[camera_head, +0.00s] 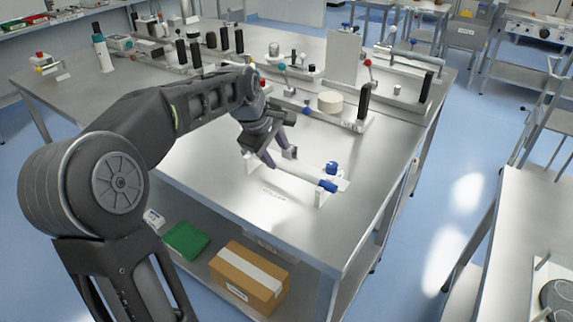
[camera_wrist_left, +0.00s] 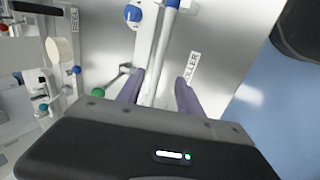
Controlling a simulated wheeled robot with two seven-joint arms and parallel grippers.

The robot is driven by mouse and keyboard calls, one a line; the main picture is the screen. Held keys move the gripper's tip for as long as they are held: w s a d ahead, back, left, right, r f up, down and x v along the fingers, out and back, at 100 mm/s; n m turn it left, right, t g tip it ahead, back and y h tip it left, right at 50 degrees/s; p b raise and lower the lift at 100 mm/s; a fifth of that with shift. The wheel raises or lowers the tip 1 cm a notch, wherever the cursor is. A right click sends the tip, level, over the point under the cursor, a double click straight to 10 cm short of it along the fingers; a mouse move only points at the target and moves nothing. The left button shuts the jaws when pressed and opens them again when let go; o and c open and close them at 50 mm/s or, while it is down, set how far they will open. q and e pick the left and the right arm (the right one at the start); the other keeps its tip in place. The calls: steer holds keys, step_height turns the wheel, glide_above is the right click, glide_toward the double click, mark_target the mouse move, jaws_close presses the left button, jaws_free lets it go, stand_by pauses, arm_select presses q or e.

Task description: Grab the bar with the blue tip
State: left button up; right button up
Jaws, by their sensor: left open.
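A white bar (camera_head: 302,176) with a blue tip (camera_head: 328,186) lies across a low white stand near the table's front edge. In the left wrist view the bar (camera_wrist_left: 162,45) runs from the top edge down between my fingers, its blue tip (camera_wrist_left: 172,3) at the top. My left gripper (camera_head: 279,157) is open around or just above the bar, toward the end away from the blue tip. The wrist view shows the gripper (camera_wrist_left: 160,80) with a finger on each side of the bar and a gap to the right finger. My right gripper is not in view.
A blue knob (camera_head: 332,168) stands beside the blue tip. Behind are a cream roll (camera_head: 330,102), a black handle (camera_head: 363,100) and a green ball (camera_wrist_left: 97,93) on a lever. A "ROLLER" label (camera_wrist_left: 190,68) lies on the table. The table's front right surface (camera_head: 375,170) is clear.

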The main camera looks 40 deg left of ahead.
mark_target(286, 167)
arm_select(q)
steer(key=x, duration=0.2)
steer(key=shift+w+f, duration=0.25)
steer(key=shift+f, duration=0.05)
steer(key=p+x, duration=0.1)
steer(key=x, duration=0.3)
steer(key=shift+w+f+p, duration=0.1)
steer(key=shift+w+p, duration=0.05)
steer(key=shift+p, duration=0.2)
steer(key=shift+w+f, duration=0.25)
steer(key=shift+f, duration=0.2)
steer(key=shift+c, duration=0.2)
jaws_close()
stand_by(0.4)
